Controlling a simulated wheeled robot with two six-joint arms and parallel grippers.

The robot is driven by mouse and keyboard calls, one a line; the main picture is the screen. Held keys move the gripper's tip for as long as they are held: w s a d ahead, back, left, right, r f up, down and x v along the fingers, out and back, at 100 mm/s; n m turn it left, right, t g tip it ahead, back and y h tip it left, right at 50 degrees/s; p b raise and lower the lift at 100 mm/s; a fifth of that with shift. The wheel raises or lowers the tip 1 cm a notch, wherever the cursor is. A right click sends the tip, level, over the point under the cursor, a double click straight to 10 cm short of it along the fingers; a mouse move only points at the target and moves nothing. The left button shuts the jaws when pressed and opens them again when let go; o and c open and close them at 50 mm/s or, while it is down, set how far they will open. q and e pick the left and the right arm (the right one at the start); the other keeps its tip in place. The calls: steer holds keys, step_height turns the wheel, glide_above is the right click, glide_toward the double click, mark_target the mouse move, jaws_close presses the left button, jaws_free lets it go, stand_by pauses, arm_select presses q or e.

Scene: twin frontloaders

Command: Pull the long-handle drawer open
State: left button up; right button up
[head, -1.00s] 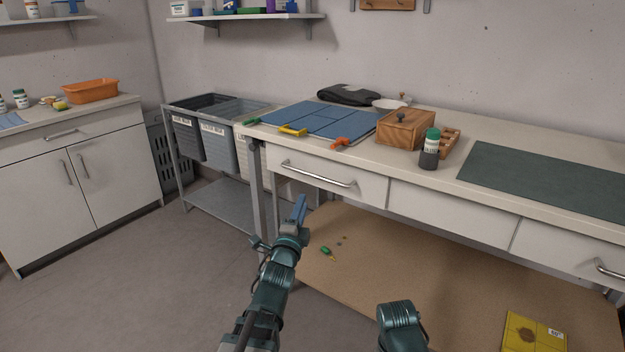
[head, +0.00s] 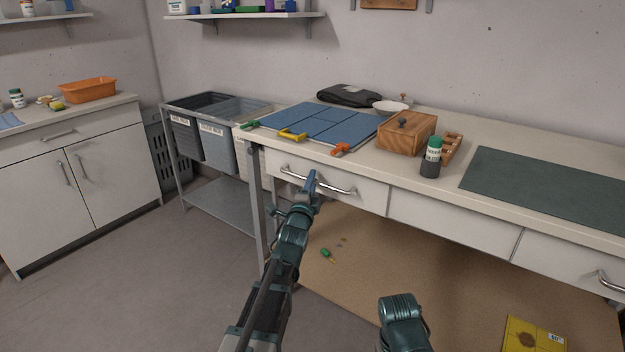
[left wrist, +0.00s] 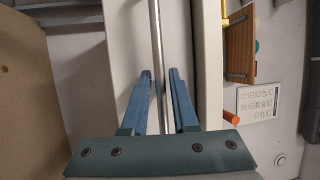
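The drawer (head: 369,193) with the long handle is at the left end of the workbench, its front flush with the neighbouring drawer front. Its long metal handle (head: 337,190) runs along the drawer front. My left gripper (head: 311,177) is at the handle, its fingers covering part of the bar. In the left wrist view, the handle bar (left wrist: 155,30) passes between the two blue fingers of the left gripper (left wrist: 159,75). The fingers are apart, with a gap on either side of the bar. My right gripper is out of view; only part of that arm shows at the bottom.
Grey bins (head: 217,145) stand left of the bench. A brown board (head: 400,260) lies below it.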

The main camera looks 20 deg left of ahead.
arm_select(q)
jaws_close()
stand_by(1.4)
